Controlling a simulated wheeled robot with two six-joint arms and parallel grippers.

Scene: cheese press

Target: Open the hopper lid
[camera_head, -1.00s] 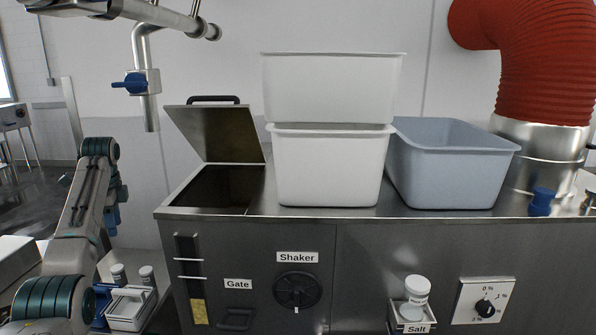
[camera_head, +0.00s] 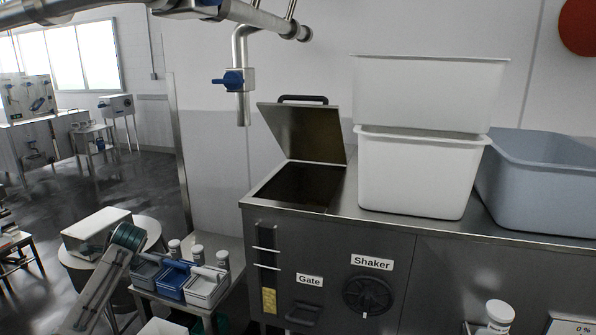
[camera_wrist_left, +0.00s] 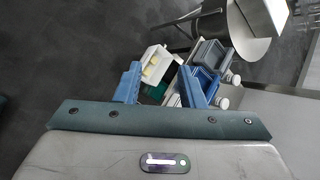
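The hopper lid (camera_head: 305,132) is raised and tilted on the left end of the steel machine, with a black handle (camera_head: 303,98) on its upper edge. Below it the hopper opening (camera_head: 298,184) is exposed and dark inside. My left arm shows at the lower left of the head view, well away from the lid; I cannot make out its gripper there. In the left wrist view my left gripper (camera_wrist_left: 160,86) has its two blue fingers spread apart with nothing held between them. Neither lid nor hopper is recognisable in that view. My right gripper is in neither current view.
Two stacked white tubs (camera_head: 415,175) stand on the machine right of the hopper, beside a grey-blue tub (camera_head: 545,185). A pipe with a blue valve (camera_head: 233,80) hangs left of the lid. Small bins (camera_head: 172,282) and white-capped bottles sit on a low side table. Floor is open at left.

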